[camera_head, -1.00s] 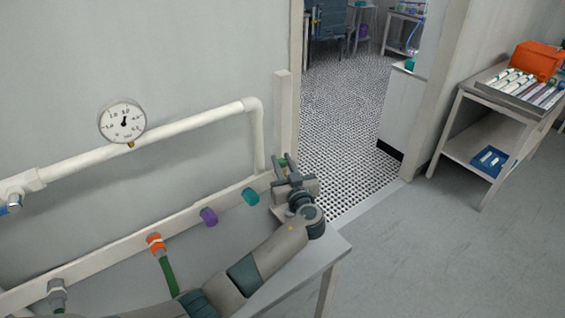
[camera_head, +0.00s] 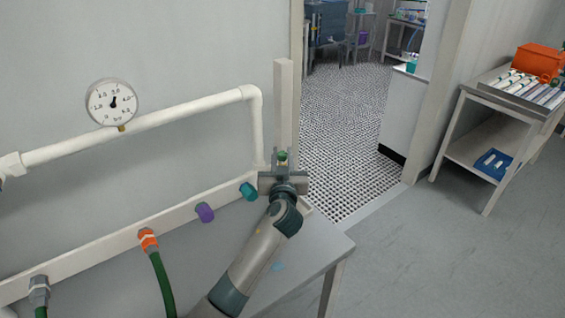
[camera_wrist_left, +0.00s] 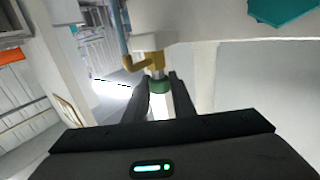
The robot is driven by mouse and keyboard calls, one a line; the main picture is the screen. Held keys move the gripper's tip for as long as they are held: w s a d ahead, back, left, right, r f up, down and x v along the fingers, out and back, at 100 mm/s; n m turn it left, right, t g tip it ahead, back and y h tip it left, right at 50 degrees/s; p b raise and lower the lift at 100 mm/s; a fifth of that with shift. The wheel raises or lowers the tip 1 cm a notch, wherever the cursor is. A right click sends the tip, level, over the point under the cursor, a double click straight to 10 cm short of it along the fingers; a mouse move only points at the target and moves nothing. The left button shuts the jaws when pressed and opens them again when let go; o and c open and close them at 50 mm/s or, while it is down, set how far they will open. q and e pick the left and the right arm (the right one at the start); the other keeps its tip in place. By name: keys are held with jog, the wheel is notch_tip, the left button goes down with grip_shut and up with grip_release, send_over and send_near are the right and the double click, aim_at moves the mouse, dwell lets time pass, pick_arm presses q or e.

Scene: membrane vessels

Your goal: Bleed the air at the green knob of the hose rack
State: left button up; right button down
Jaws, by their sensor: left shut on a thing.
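The green knob (camera_wrist_left: 159,86) sits on a brass fitting at the end of the hose rack in the left wrist view. In the head view the knob (camera_head: 282,156) shows just above my left gripper (camera_head: 282,172). My left gripper (camera_wrist_left: 161,90) is shut on the green knob, with one finger on each side of it. The hose rack (camera_head: 110,237) is a pale rail along the wall. It carries teal, purple, orange and grey couplings. My right gripper is not in view.
A white pipe with a round gauge (camera_head: 112,102) runs above the rack. A green hose (camera_head: 162,285) hangs from the orange coupling (camera_head: 148,240). A grey bench (camera_head: 300,262) lies below. A doorway opens behind, and a side table (camera_head: 470,165) stands at right.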

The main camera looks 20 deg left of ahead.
pick_arm(q)
jog(key=shift+a+r+m+t+h+p, duration=0.15)
jog(key=shift+m+t+h+p, duration=0.25)
jog(key=shift+m+h, duration=0.45)
jog(key=m+h+p, duration=0.1)
jog(key=h, duration=0.1)
jog(key=m+h+p, duration=0.2)
jog(key=h, duration=0.1)
jog(key=shift+h, duration=0.35)
jog(key=m+h, duration=0.2)
jog(key=h, duration=0.1)
jog(key=shift+g+p, duration=0.4)
jog(key=shift+m+g+h, duration=0.6)
jog(key=shift+m+h, duration=0.45)
jog(key=shift+h, duration=0.45)
jog(key=o, duration=1.1)
jog(key=shift+c, duration=0.2)
jog(key=shift+n+y, duration=0.3)
jog(key=shift+y, duration=0.1)
